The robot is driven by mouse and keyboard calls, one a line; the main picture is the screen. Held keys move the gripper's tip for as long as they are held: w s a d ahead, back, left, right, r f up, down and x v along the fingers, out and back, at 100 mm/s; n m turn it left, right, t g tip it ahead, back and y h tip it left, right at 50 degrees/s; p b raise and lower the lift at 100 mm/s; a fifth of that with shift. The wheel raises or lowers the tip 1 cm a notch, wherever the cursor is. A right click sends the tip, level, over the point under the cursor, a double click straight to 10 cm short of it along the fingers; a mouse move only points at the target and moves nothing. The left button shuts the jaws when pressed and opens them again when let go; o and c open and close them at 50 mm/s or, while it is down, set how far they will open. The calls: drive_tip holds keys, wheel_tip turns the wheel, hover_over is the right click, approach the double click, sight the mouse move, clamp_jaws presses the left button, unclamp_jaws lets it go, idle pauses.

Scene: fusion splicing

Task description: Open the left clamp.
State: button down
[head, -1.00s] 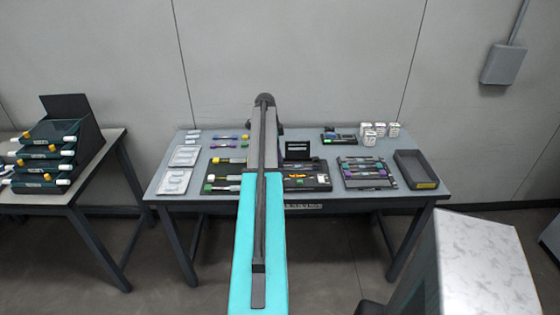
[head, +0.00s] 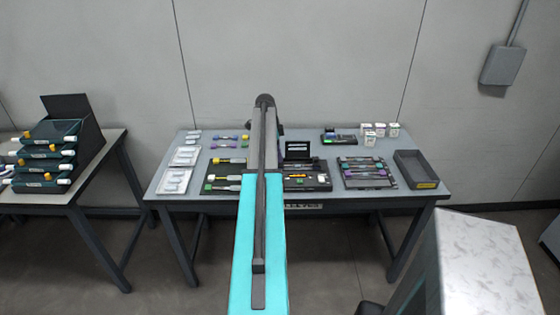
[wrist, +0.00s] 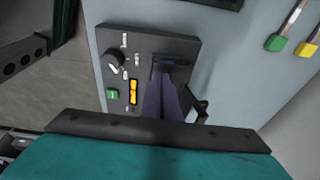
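The splicer is a dark unit (head: 318,186) with a raised screen (head: 297,150), mid-table in the head view, partly behind my arm. In the wrist view its dark panel (wrist: 104,42) carries a knob (wrist: 115,63), a green button (wrist: 113,93), white bits and an orange piece (wrist: 134,92). My gripper (wrist: 163,78) points down at a dark block with a bluish top (wrist: 174,66) on this panel. Its two dark purple fingers look together, with no clear gap. A black lever-like part (wrist: 201,109) stands beside the fingers. The left clamp cannot be told apart for sure; fingers cover part of that area.
Tools with yellow and green ends (wrist: 277,43) lie close by on the table. A tray of purple and green parts (head: 368,180), an empty dark bin (head: 415,160) and small white jars (head: 380,130) are to the right. White packs (head: 174,180) lie left. A stepped rack (head: 60,140) stands on another table.

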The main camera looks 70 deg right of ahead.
drive_tip(key=shift+w+d+f, duration=0.1)
drive_tip(key=shift+f, duration=0.75)
idle(0.4)
drive_tip(key=shift+w+d+r+p, duration=0.2)
drive_tip(key=shift+d+r+p, duration=0.3)
drive_tip(key=shift+r, duration=0.4)
idle(0.5)
drive_tip(key=shift+w+d+r, duration=0.1)
drive_tip(key=shift+d+r, duration=0.2)
drive_tip(key=shift+r, duration=0.15)
drive_tip(key=shift+d+r, duration=0.1)
drive_tip(key=shift+r, duration=0.1)
idle(0.4)
drive_tip(key=shift+w+d+r+p, duration=0.2)
drive_tip(key=shift+d+r+p, duration=0.25)
drive_tip(key=shift+r, duration=0.2)
wheel_tip(320, 180, up, 6)
drive_tip(key=d+p, duration=0.2)
drive_tip(key=shift+w+r, duration=0.25)
drive_tip(key=shift+w, duration=0.1)
drive_tip(key=shift+s, duration=0.1)
idle(1.0)
